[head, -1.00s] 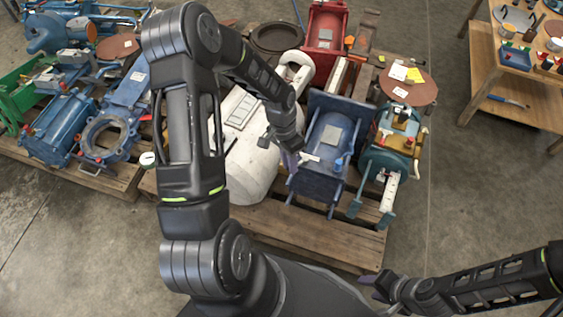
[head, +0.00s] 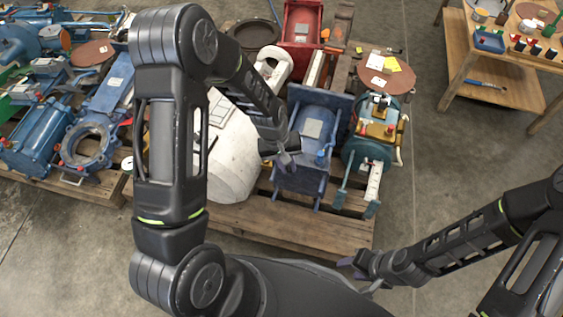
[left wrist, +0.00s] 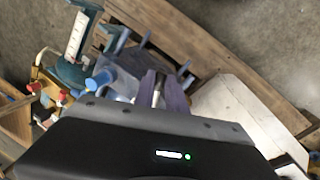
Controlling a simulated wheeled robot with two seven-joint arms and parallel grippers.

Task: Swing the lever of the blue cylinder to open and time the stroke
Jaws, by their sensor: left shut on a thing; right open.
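The blue cylinder (head: 313,113) lies on the middle pallet in the head view, between a white rounded body and a teal unit. My left gripper (head: 289,157) is at its near left side. In the left wrist view, the purple fingers of my left gripper (left wrist: 166,92) are shut on a thin metal lever (left wrist: 157,90), which shows between them. The lever's far end and pivot are hard to make out. A blue cap (left wrist: 98,82) is beside the fingers. My right gripper (head: 354,265) is open and empty, low in the head view, away from the cylinder.
The white body (head: 232,165) stands left of the cylinder. The teal unit (head: 370,160) stands close on its right. A red machine (head: 300,25) is behind. A wooden bench (head: 500,75) is at the far right, with bare floor before it.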

